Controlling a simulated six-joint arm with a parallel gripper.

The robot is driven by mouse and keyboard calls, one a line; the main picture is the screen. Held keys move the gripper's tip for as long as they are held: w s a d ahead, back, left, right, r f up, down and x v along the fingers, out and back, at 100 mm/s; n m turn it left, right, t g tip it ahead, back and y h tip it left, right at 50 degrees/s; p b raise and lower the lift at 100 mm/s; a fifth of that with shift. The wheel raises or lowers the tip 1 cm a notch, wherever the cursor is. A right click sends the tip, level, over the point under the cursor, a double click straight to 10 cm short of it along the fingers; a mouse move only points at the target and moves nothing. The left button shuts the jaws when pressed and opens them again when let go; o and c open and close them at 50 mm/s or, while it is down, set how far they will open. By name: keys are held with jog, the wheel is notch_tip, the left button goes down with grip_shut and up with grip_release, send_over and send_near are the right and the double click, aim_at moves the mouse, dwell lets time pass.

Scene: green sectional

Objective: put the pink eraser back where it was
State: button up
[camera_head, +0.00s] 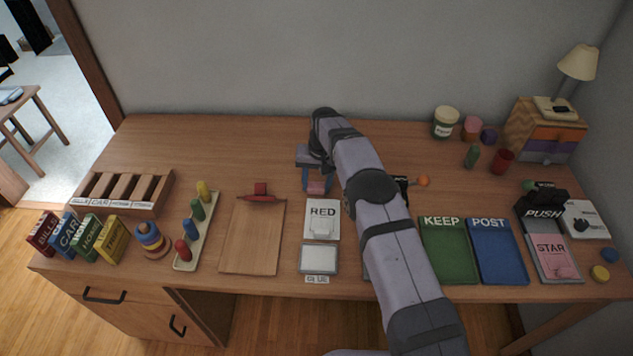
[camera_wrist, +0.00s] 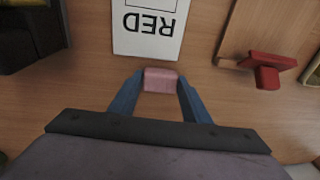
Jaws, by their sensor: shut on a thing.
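The pink eraser (camera_wrist: 160,80) is a small pink block between the two blue fingers of my gripper (camera_wrist: 160,88) in the wrist view. My gripper is shut on it. In the head view my gripper (camera_head: 317,186) points down over the desk behind the RED card, with the pink eraser (camera_head: 316,187) between its fingers. I cannot tell whether the eraser touches the desk. The white RED card (camera_head: 322,230) lies just in front of it, and it also shows in the wrist view (camera_wrist: 147,38).
A wooden board with a red clamp (camera_head: 260,192) lies to the left. A grey-framed pad (camera_head: 319,260) lies in front of the RED card. Green KEEP (camera_head: 447,262) and blue POST (camera_head: 497,262) trays lie to the right. The desk behind the board is clear.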

aim_at(320, 189)
jog(key=shift+f, duration=0.1)
jog(key=o, duration=1)
jog(key=r, duration=0.4)
jog(key=r+b, duration=0.1)
jog(key=r, duration=0.3)
jog(key=s+d+r, duration=0.1)
jog(key=r, duration=0.3)
jog(key=shift+r+b, duration=0.1)
jog(key=shift+b, duration=0.25)
jog(key=shift+d, duration=0.1)
